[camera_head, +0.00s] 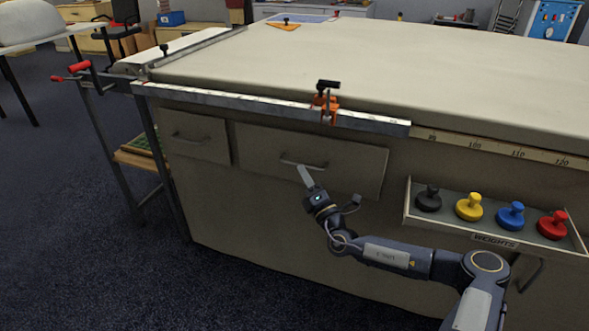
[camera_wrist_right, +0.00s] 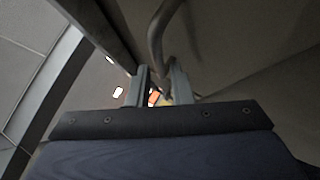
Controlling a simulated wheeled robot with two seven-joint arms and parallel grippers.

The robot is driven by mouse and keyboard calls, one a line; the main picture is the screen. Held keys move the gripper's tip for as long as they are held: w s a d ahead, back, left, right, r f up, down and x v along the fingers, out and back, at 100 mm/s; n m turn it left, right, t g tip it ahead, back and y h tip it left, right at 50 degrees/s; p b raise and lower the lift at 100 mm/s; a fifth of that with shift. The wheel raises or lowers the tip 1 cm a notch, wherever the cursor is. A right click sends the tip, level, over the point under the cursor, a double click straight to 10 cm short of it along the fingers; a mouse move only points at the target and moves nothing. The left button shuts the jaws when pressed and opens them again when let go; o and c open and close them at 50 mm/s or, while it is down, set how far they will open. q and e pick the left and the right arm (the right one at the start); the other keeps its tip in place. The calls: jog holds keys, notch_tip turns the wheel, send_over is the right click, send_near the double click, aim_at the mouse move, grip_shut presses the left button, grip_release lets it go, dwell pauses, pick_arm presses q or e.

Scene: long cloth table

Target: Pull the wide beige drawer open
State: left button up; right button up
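The wide beige drawer (camera_head: 345,165) is in the front of the long table, right of a narrower drawer. Its front looks flush with the cabinet. Its thin bar handle (camera_head: 290,162) is in the upper middle of that front. My right gripper (camera_head: 304,173) reaches up to the handle from below. In the right wrist view, the fingers (camera_wrist_right: 160,82) stand apart, with the curved handle (camera_wrist_right: 156,36) running down to their tips. The handle's lower end is partly hidden there, and I cannot tell whether a finger touches it. My left gripper is not in view.
A weights tray (camera_head: 480,238) with black, yellow, blue and red knobs juts out right of the drawer. The narrow drawer (camera_head: 195,138) is to the left. An orange clamp (camera_head: 325,103) grips the metal rail above. The carpet (camera_head: 110,270) before the drawers is clear.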

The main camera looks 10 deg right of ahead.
jog(key=shift+b+x, duration=0.45)
jog(key=shift+x, duration=1.55)
jog(key=shift+s, duration=0.1)
grip_shut()
